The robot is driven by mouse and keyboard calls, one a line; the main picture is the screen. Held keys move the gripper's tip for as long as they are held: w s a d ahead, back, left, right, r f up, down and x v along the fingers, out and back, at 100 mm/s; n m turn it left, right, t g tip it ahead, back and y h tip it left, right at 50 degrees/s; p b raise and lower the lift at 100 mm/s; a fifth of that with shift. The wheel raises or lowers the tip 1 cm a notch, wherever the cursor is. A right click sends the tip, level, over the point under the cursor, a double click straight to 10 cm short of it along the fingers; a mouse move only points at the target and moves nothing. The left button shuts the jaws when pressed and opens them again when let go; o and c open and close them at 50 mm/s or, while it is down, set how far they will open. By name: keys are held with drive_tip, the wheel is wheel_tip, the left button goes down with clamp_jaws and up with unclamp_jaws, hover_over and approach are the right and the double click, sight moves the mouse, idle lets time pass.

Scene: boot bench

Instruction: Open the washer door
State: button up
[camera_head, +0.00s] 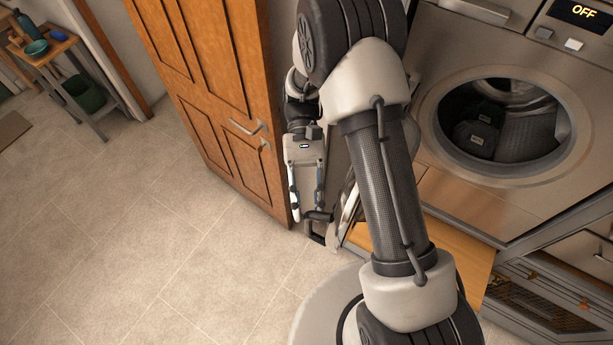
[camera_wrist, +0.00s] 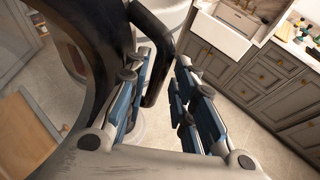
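The washer (camera_head: 462,55) stands at right with its round opening uncovered, showing the drum and dark contents. Its door (camera_head: 347,208) is swung out to the left, seen nearly edge-on and partly hidden behind my arm. In the wrist view the door's dark curved rim (camera_wrist: 98,45) fills the left side. My gripper (camera_head: 307,222) points down beside the door, its fingers apart. In the wrist view a black bar-like handle (camera_wrist: 160,75) reaches between the fingers of my gripper (camera_wrist: 163,70), with a gap at the right finger.
A wooden panelled door (camera_head: 205,85) with a metal handle stands close left of my gripper. A wooden board (camera_head: 450,250) juts out below the washer, above a wire basket (camera_head: 540,305). Tiled floor at left is clear. A small table (camera_head: 65,60) stands far left.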

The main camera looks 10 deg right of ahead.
drive_tip(key=v, duration=0.9)
idle(0.3)
